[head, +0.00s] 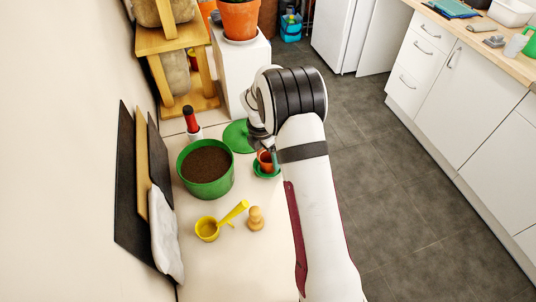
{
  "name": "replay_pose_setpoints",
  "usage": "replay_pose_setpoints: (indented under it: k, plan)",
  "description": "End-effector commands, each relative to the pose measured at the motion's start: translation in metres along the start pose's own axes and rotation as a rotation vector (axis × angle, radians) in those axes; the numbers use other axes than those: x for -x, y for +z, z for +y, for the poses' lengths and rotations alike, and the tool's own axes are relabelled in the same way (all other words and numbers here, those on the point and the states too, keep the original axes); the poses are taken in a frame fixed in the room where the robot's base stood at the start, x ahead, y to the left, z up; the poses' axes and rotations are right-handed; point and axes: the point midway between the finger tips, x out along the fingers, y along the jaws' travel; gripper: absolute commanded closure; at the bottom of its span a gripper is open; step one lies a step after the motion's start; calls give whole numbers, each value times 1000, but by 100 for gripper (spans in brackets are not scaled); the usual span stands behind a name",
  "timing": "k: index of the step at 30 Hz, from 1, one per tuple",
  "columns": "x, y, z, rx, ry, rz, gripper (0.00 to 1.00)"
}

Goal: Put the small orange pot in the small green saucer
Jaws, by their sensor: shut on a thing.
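The small orange pot (264,157) is at the right side of the pale tabletop, partly hidden by my gripper and arm. My gripper (270,152) is shut on the pot at its right side. The small green saucer (266,172) shows directly below the pot, with its front rim in view. The pot looks upright and over or inside the saucer. I cannot tell whether its base touches the saucer. My arm covers the saucer's right edge.
A larger flat green saucer (239,136) lies just behind. A yellow scoop (207,229) and a wooden peg-like piece (256,219) lie in front. Boards lean on the left wall.

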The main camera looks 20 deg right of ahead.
Motion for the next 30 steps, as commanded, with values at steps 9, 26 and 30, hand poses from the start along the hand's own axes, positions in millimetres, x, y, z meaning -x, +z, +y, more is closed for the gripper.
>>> replay_pose_setpoints:
  k: [9, 26, 30]
  plan:
    - [-1, 0, 0, 0, 0, 0, 0]
    - [93, 0, 1, 0, 4, -1, 0]
    - [115, 0, 0, 1, 0, 0, 0]
